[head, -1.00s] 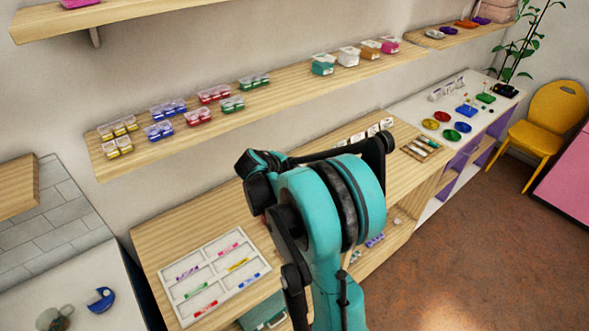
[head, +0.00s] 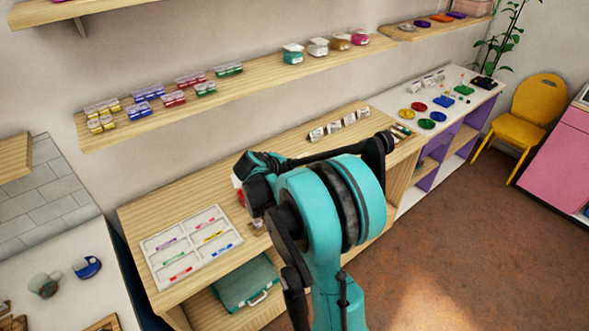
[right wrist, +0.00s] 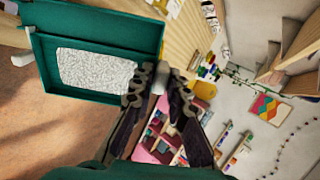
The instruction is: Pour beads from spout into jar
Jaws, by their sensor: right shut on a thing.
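My right gripper (right wrist: 160,90) shows in the right wrist view as two dark fingers. It is shut on a small pale grey piece (right wrist: 160,78) between the fingertips; what that piece belongs to is unclear. A teal box (right wrist: 105,98) with a pale speckled area (right wrist: 95,68) inside its rim lies just left of the fingers. I cannot tell whether the speckles are beads. In the head view a teal arm fills the middle and hides its own gripper. A red-and-white thing (head: 238,188) shows partly beside it. I cannot pick out the spout or the jar. My left gripper is not in view.
A wooden bench carries a white sorting tray (head: 190,248). A teal case (head: 240,284) lies on the shelf below. Bead boxes (head: 146,92) line the wall shelf (head: 265,75). A yellow chair (head: 537,110) and pink cabinet (head: 560,155) stand right. Brown floor (head: 450,240) is clear.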

